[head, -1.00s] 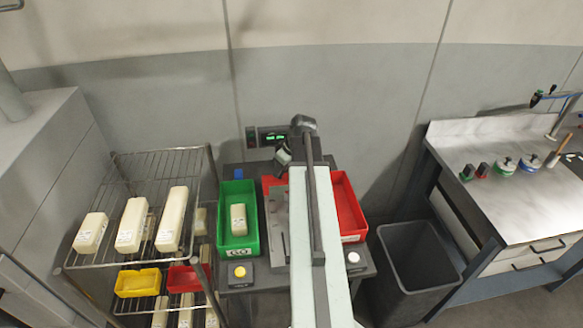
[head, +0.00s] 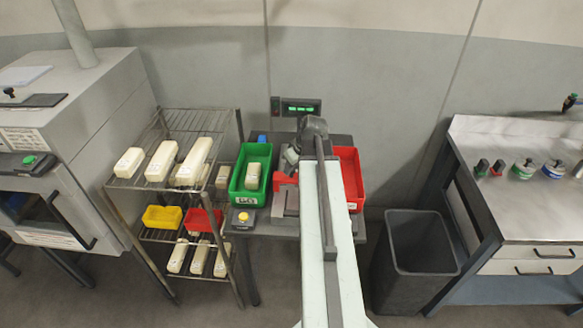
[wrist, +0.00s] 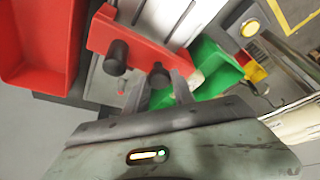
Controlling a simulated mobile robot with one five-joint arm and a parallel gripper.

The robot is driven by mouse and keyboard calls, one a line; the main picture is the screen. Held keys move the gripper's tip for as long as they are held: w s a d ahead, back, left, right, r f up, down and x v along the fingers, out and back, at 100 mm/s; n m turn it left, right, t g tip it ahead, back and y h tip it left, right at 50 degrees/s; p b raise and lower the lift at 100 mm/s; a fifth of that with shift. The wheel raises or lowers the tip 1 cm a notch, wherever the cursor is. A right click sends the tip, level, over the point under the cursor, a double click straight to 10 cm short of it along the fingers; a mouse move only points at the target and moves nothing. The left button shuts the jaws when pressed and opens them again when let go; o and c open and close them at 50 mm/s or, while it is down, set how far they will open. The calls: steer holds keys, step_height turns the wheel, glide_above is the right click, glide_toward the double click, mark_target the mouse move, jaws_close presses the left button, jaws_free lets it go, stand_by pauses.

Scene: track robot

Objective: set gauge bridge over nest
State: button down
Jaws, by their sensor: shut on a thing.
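The gauge bridge is a red bar (wrist: 145,46) with two dark knobs, seen in the wrist view. My gripper (wrist: 160,84) is shut on it, with the fingers either side of one dark knob. In the head view the red bridge (head: 284,179) shows just left of my arm, which hides part of it. The nest appears to be the pale grey slotted fixture (wrist: 168,14), partly behind the bridge in the wrist view. I cannot tell whether the bridge touches it. In the head view the fixture (head: 279,202) is mostly hidden by my arm.
A green bin (head: 236,196) holding a cream block stands left of the fixture; a red bin (head: 347,160) stands right. A wire rack (head: 118,182) with cream blocks is further left. A grey waste bin (head: 398,218) and a workbench (head: 510,229) are at right.

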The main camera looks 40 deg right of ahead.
steer(key=shift+a, duration=0.25)
steer(key=c, duration=1.1)
jaws_free()
steer(key=shift+s, duration=0.1)
steer(key=shift+d, duration=0.1)
steer(key=p+v, duration=0.7)
steer(key=shift+s+r, duration=0.1)
steer(key=shift+r, duration=0.25)
